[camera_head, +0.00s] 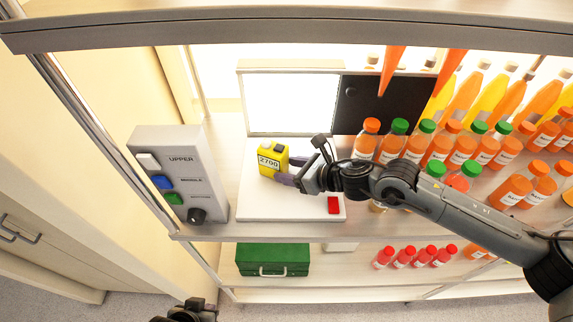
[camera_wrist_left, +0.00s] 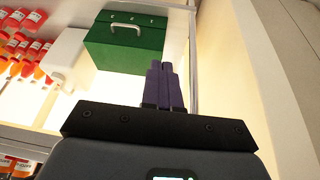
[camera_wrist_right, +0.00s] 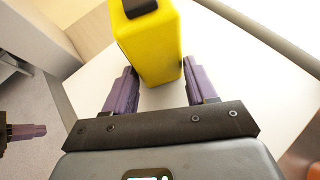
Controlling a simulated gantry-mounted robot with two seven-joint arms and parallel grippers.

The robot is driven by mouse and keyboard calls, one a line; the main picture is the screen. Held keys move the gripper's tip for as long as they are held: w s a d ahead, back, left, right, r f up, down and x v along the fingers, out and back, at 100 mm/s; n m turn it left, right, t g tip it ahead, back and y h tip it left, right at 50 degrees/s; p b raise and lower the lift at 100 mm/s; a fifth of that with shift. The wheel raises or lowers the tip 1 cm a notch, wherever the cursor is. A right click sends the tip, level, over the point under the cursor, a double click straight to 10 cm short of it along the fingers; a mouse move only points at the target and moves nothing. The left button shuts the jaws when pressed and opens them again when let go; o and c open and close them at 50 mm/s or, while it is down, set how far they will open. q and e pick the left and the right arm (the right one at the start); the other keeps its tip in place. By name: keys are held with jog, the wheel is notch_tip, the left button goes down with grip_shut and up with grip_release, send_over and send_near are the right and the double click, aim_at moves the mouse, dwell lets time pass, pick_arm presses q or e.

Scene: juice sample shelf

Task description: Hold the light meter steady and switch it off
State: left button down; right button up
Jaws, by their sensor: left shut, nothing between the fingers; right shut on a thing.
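The yellow light meter (camera_head: 268,160) stands upright on a white board (camera_head: 262,204) on the upper shelf, its display reading 2700. My right gripper (camera_head: 284,176) is shut on its lower part. In the right wrist view the yellow body (camera_wrist_right: 158,45) sits between the two purple fingers (camera_wrist_right: 157,90), with a dark piece on its top. My left gripper (camera_wrist_left: 166,85) is shut and empty, below the upper shelf; in the head view only dark parts of it show at the bottom edge. A switch on the meter cannot be made out clearly.
A grey box with UPPER label and coloured buttons (camera_head: 180,172) stands left of the board. A red button (camera_head: 333,205) is on the board's right. Juice bottles (camera_head: 440,150) crowd the right side. A green case (camera_head: 272,259) sits on the lower shelf.

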pick_arm(q)
jog(key=w+d+r+n+t+h, duration=0.3)
jog(key=w+d+r, duration=0.5)
jog(key=d+r, duration=0.45)
jog(key=w+d+r+n+t+h, duration=0.2)
jog(key=w+d+r+n+t, duration=0.1)
jog(key=w+d+r, duration=0.8)
notch_tip(320, 180, up, 11)
jog(key=g+y, duration=0.2)
jog(key=y, duration=0.1)
send_over(277, 150)
jog(key=shift+f, duration=4.05)
jog(key=shift+f, duration=0.1)
jog(key=shift+f, duration=0.35)
